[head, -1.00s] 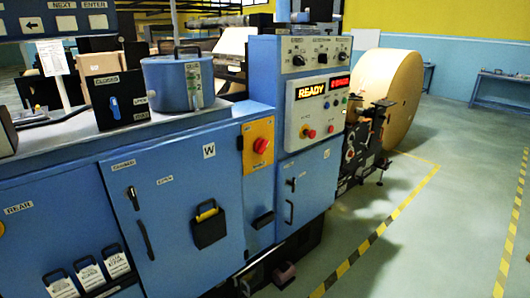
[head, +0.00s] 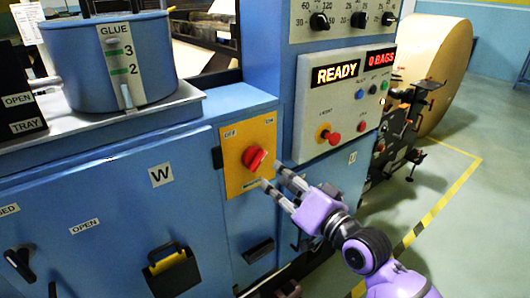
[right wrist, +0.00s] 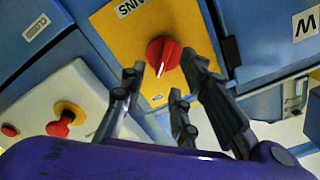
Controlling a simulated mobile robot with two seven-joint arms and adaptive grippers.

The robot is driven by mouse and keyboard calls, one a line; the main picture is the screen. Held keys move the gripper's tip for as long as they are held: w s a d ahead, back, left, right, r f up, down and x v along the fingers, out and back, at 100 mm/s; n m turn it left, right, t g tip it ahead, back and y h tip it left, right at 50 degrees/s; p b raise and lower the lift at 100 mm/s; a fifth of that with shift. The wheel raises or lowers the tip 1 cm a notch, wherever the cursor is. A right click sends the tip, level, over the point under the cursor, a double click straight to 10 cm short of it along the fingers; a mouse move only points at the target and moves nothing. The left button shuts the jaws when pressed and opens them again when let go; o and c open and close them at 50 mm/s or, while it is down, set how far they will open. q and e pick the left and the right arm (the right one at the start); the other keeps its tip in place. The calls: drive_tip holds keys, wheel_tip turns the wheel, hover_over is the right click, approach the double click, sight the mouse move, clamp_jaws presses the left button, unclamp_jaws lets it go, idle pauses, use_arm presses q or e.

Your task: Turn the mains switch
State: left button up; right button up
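The mains switch (head: 254,158) is a red round knob on a yellow plate (head: 236,180) on the blue machine's front. In the right wrist view the red knob (right wrist: 163,54) has a white pointer mark, and the plate reads "MAINS". My right gripper (head: 271,176) is open, its fingers spread just in front of the knob at its lower right. In the right wrist view its fingertips (right wrist: 160,68) lie on either side of the knob; I cannot tell whether they touch it. My left gripper is not in view.
A grey-white control panel (head: 345,100) with a lit "READY" display and a red mushroom button (head: 332,138) on yellow stands right of the plate. The blue glue pot (head: 112,65) sits on the ledge at upper left. A large kraft roll (head: 438,65) stands behind right.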

sight(259, 165)
drive_tip(key=shift+m, duration=0.4)
drive_tip(key=x, duration=0.6)
drive_tip(key=shift+a+r, duration=0.15)
drive_tip(key=shift+a, duration=0.35)
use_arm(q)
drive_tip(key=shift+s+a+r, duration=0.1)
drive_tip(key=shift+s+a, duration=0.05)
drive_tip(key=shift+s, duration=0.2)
use_arm(e)
drive_tip(key=shift+w+a, duration=0.3)
drive_tip(key=shift+w, duration=0.1)
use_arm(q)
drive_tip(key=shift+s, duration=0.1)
use_arm(e)
clamp_jaws()
